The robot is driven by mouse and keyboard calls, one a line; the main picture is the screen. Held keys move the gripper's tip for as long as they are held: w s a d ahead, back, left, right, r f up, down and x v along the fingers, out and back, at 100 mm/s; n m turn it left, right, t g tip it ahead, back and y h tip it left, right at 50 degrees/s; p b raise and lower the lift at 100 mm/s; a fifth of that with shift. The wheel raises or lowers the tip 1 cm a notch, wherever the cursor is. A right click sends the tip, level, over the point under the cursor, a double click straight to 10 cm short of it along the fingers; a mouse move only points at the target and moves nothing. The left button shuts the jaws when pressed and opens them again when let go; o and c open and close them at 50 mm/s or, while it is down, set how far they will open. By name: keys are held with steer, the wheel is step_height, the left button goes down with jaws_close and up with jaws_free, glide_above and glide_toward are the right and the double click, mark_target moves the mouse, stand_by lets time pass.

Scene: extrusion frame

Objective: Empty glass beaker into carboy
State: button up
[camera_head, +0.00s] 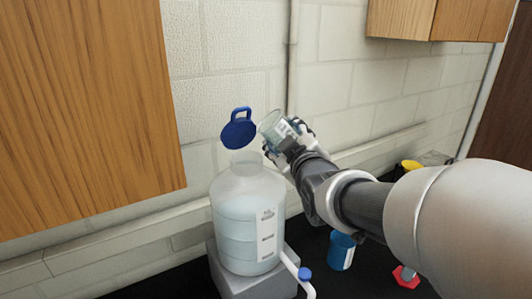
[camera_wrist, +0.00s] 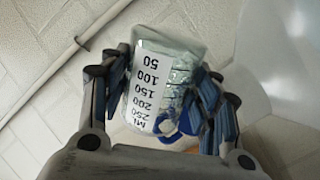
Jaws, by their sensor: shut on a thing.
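The carboy (camera_head: 247,218) is a large translucent bottle standing on a grey block, with pale liquid in it. Its blue cap (camera_head: 239,129) is swung up at the back of the mouth, so the neck looks open. My gripper (camera_head: 287,139) is shut on the glass beaker (camera_head: 270,124), just right of and above the carboy's mouth. The beaker is tilted, with its rim towards the upper left, near the cap. In the wrist view the beaker (camera_wrist: 150,95) sits between the blue finger pads of my gripper (camera_wrist: 160,95), its printed scale showing. I cannot tell how much liquid it holds.
A white spout with a blue knob (camera_head: 305,273) sticks out at the carboy's lower right. A blue container (camera_head: 342,251), a red-based item (camera_head: 405,276) and a yellow-topped item (camera_head: 411,165) stand to the right. A wooden cabinet (camera_head: 80,100) hangs at the left.

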steer(key=f+b, duration=0.1)
steer(key=d+f+m+b, duration=0.1)
steer(key=f, duration=0.1)
steer(key=f+m+b, duration=0.1)
steer(key=b, duration=0.1)
steer(key=shift+w+d+f, duration=0.15)
steer(key=shift+d, duration=0.1)
steer(key=shift+w+d+f+m, duration=0.15)
steer(key=shift+d+m, duration=0.3)
steer(key=shift+m, duration=0.45)
steer(key=shift+w+d+f+m+t+y+b, duration=0.1)
steer(key=shift+d+f+m+t+y+b, duration=0.25)
steer(key=shift+m, duration=0.65)
steer(key=shift+d+f+m+t+y+b, duration=0.15)
steer(key=shift+d+f+m+b, duration=0.3)
steer(key=shift+m, duration=0.55)
steer(key=shift+d, duration=0.1)
